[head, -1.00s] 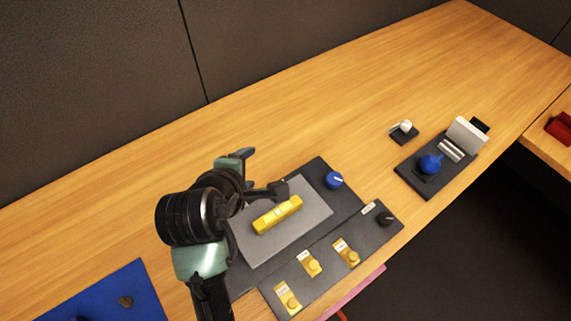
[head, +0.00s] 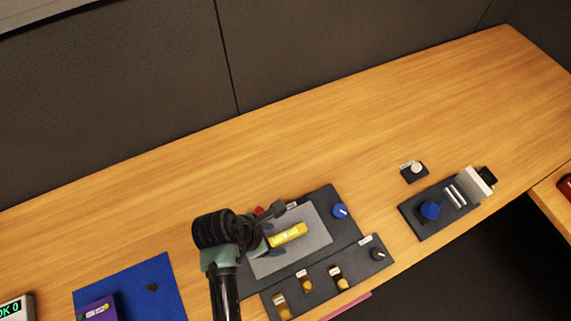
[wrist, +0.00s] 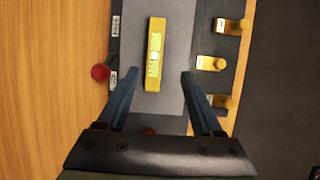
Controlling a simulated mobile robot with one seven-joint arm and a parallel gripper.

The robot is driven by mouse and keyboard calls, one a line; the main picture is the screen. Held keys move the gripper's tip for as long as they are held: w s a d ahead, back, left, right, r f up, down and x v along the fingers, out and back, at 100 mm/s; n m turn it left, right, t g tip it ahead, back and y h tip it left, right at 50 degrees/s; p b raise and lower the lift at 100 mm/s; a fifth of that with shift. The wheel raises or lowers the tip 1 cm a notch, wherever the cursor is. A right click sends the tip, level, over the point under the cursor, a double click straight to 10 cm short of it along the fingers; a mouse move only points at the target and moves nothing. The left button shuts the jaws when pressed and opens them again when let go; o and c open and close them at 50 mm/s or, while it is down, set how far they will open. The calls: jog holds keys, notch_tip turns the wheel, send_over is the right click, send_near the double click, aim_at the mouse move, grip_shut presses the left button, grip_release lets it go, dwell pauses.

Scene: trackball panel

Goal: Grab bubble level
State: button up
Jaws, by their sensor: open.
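The bubble level is a yellow bar (head: 288,235) lying on the grey plate (head: 318,232) of a dark panel. In the wrist view the yellow level (wrist: 154,75) runs lengthwise ahead of my gripper, between the lines of the two fingers. My gripper (wrist: 156,78) is open, with one blue-grey finger on each side of the level's near end and a gap on both sides. In the head view my gripper (head: 265,229) is at the level's left end, partly hidden by my wrist.
The panel has several yellow switches (head: 307,282), a blue knob (head: 340,211) and a black knob (head: 378,254). A red button (wrist: 100,72) stands beside the left finger. A blue mat (head: 160,285) lies left; another device (head: 430,210) sits right. The back of the desk is clear.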

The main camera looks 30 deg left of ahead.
aim_at(282, 237)
jog(key=shift+w+a+x, duration=0.1)
jog(key=shift+x, duration=1)
jog(key=shift+w+a+x, duration=0.1)
jog(key=shift+a+x, duration=0.05)
jog(key=shift+x, duration=1)
jog(key=shift+w+a+x, duration=0.1)
jog(key=shift+w+x, duration=0.05)
jog(key=shift+x, duration=0.95)
grip_shut()
